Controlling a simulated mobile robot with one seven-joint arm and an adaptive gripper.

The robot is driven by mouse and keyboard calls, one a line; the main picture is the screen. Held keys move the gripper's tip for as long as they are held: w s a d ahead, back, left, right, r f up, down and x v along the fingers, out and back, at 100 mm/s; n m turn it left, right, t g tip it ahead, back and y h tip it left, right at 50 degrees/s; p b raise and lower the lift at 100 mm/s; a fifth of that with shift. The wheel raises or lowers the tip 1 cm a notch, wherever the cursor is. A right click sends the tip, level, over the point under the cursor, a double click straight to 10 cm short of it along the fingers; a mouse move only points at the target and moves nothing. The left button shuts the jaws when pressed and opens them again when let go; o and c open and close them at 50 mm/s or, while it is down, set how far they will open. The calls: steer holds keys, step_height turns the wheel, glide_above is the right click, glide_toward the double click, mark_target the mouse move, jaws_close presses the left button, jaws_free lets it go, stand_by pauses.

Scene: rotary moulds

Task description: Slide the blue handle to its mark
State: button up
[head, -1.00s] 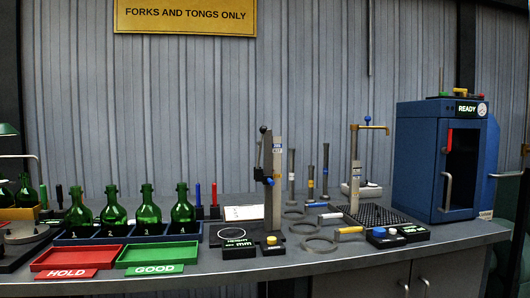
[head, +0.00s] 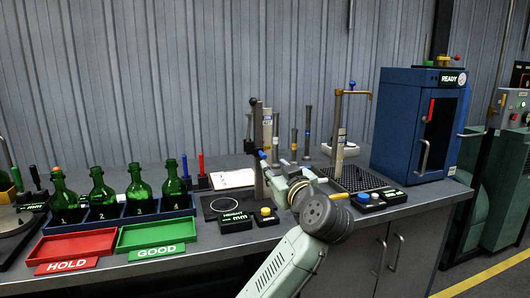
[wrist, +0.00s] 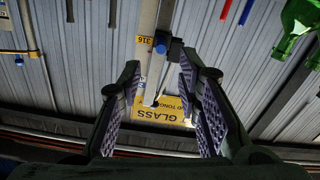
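The blue handle (head: 262,155) is a small knob on the black slider of the upright height gauge post (head: 267,130). It also shows in the wrist view (wrist: 160,47), beside the black slider and a yellow label. My gripper (wrist: 158,75) is open, with its two ridged fingers on either side of the post in the wrist picture. Nothing is held between them. In the head view my gripper reaches up close to the gauge post from the lower right, and my arm hides part of the gauge's surroundings. I cannot tell whether the fingers touch it. I cannot make out the mark.
A height display box (head: 235,221) and a yellow-button box (head: 265,216) stand in front of the gauge. Green bottles (head: 139,193) stand left, behind a red tray (head: 75,246) and green tray (head: 158,233). A second post (head: 336,120) and blue cabinet (head: 398,130) stand right.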

mark_target(265, 157)
steer(key=p+x, duration=0.2)
steer(key=x, duration=0.6)
steer(key=shift+w+a+r+p, duration=0.1)
steer(key=shift+w+a+p, duration=0.1)
steer(key=shift+w+p, duration=0.2)
steer(key=shift+w+a, duration=0.15)
steer(key=shift+w, duration=0.25)
steer(key=shift+c, duration=0.5)
jaws_close()
